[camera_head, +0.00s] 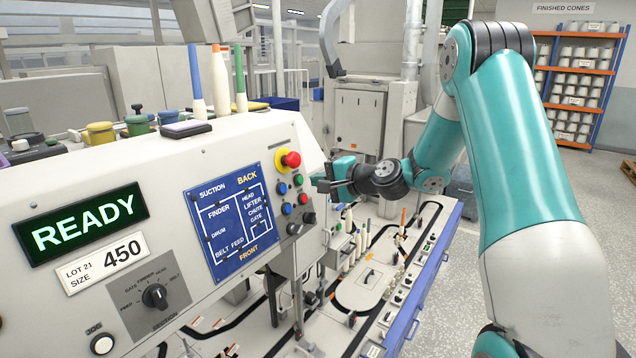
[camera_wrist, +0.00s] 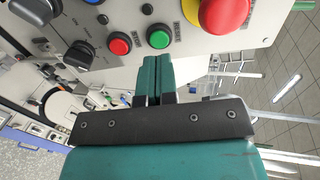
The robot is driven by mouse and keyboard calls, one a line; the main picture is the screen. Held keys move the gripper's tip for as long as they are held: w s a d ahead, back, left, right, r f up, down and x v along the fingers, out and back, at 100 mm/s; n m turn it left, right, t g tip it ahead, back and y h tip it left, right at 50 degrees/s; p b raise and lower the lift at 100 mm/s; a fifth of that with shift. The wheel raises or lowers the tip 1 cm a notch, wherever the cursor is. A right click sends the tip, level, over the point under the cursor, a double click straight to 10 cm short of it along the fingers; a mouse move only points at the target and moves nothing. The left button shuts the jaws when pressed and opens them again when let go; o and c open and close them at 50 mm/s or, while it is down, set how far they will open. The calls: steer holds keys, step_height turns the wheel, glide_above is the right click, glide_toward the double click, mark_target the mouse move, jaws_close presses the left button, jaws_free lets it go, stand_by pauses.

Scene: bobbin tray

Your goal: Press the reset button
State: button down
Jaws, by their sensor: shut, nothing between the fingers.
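A blue button (camera_head: 282,188) sits left of a green button (camera_head: 298,179). Below are a red button (camera_head: 303,198) and another blue button (camera_head: 286,208). In the wrist view, the green button (camera_wrist: 158,38) and red button (camera_wrist: 120,45) lie just beyond my fingertips, and a blue button (camera_wrist: 95,1) is cut off at the top edge. My gripper (camera_head: 317,181) is shut and empty, right of the cluster. Its fingers (camera_wrist: 153,66) show side by side, pointing at the panel below the green button.
A red mushroom button (camera_head: 291,159) on a yellow base sits above the cluster, close to my gripper. Black knobs (camera_head: 308,217) stick out below. The tray conveyor (camera_head: 375,285) with bobbins runs below my gripper. Open floor lies to the right.

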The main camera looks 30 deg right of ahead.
steer(key=b+v, duration=0.3)
steer(key=v, duration=0.6)
steer(key=shift+s, duration=0.25)
steer(key=s+a+n+g+y, duration=0.1)
steer(key=s+a+n+g, duration=0.25)
steer(key=a, duration=0.45)
steer(key=s+a+f+n+g+y, duration=0.1)
steer(key=s+a+n+g, duration=0.1)
steer(key=a+n, duration=0.35)
steer(key=s+a+n+g+y, duration=0.1)
steer(key=s+a+n+g, duration=0.15)
steer(key=a, duration=0.65)
steer(key=s+a+f+n+g+h, duration=0.1)
steer(key=s+a+n+g, duration=0.1)
steer(key=s, duration=0.4)
steer(key=s+a+f+n+g+h, duration=0.1)
steer(key=s+a+n+g, duration=0.1)
steer(key=s+n, duration=0.2)
steer(key=s+a+n+g+h+b, duration=0.1)
steer(key=s+a+n+g+h, duration=0.1)
steer(key=s, duration=0.6)
steer(key=shift+s+a+f+n, duration=0.25)
steer(key=shift+f+n, duration=0.15)
steer(key=shift+n, duration=0.35)
